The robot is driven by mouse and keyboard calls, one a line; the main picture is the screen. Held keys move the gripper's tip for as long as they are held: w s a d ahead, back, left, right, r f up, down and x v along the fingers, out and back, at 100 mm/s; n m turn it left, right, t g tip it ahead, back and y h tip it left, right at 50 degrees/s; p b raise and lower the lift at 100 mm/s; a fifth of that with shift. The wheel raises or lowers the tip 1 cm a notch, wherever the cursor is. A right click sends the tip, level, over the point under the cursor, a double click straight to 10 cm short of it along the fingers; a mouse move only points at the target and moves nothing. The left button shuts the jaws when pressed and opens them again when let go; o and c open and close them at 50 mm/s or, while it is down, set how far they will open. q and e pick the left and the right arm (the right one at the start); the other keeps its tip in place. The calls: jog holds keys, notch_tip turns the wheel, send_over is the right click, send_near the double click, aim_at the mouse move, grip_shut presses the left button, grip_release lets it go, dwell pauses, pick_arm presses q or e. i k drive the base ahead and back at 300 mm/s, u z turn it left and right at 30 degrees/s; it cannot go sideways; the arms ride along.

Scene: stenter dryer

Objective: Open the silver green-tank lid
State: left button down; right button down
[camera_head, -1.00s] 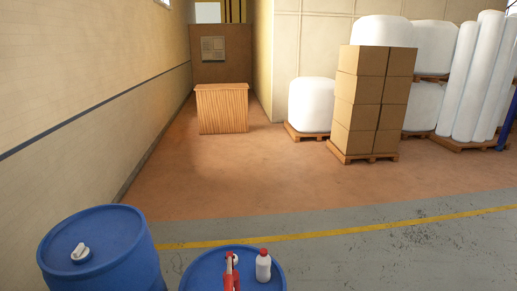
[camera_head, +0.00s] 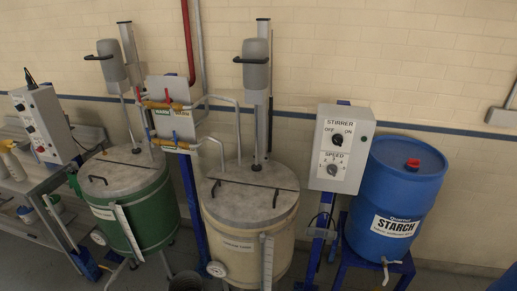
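The green tank (camera_head: 157,212) stands at the left-middle of the head view, against the wall. Its round silver lid (camera_head: 120,178) lies flat on top and looks shut. A dark bar handle (camera_head: 98,180) is on the front left part of the lid. A dark seam, perhaps a hinge line, crosses the lid behind the handle. A stirrer (camera_head: 112,62) on a post stands behind the tank, with its shaft coming down to the lid's rear. Neither of my grippers is in view.
A cream tank (camera_head: 240,235) with a similar lid stands just right. Pipes and valves (camera_head: 170,105) run between the tanks. A stirrer control box (camera_head: 341,148) and a blue starch drum (camera_head: 395,195) are further right. A bench (camera_head: 45,170) stands at left.

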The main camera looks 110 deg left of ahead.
aim_at(106, 173)
jog(key=z, duration=5.95)
jog(key=i, duration=2.9)
jog(key=z, duration=1.2)
